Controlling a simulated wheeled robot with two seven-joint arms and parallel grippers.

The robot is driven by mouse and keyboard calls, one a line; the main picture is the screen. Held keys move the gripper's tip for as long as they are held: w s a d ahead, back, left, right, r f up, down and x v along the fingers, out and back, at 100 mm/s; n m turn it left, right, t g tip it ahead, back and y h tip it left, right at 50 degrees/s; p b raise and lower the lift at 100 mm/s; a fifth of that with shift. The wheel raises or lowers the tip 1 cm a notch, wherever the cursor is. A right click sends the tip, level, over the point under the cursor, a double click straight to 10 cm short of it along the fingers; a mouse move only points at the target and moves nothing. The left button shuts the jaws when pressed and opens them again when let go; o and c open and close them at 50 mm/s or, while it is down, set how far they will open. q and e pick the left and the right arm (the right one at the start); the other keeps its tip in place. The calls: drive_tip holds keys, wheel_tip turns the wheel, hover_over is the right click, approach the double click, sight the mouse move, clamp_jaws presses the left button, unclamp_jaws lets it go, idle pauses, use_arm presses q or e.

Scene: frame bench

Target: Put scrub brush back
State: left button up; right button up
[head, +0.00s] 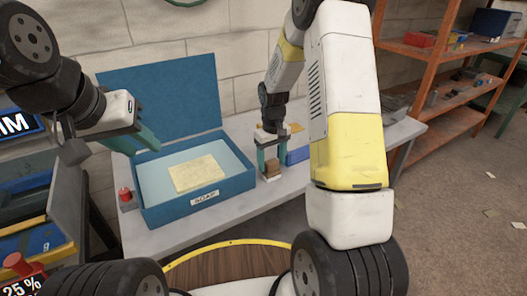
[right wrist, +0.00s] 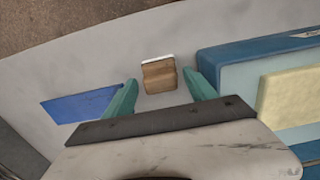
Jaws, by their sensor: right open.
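The scrub brush (head: 273,169) appears to be a small brown block with a pale edge, standing on the grey table right of the blue soap box. The right wrist view shows the brush (right wrist: 158,76) too. My right gripper (head: 271,160) is open above the table, its teal fingers on either side of the brush; in the wrist view, gaps show between brush and fingers. My left gripper (head: 137,143) hangs over the box's left rim, apart from the brush; its opening is unclear.
The blue box (head: 205,205), labelled SOAP, has its lid (head: 160,95) raised and a pale yellow block (head: 199,174) inside. A flat blue piece (right wrist: 80,105) lies left of the brush in the wrist view. A red item (head: 125,194) stands by the box's left side. Orange shelves (head: 450,95) stand at right.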

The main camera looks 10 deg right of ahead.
sight(272, 161)
wheel_tip(272, 161, up, 11)
drive_tip(key=s+r+m+t+y, duration=0.1)
drive_tip(key=s+r+m+t, duration=0.15)
drive_tip(key=s+r, duration=1)
drive_tip(key=s+a+r+t+y, duration=0.1)
drive_tip(key=s+a+r+t, duration=0.1)
drive_tip(key=s, duration=0.9)
drive_tip(key=shift+s+r+m+t, duration=0.35)
drive_tip(key=shift+r+m+t, duration=0.1)
drive_tip(key=shift+r+t, duration=0.45)
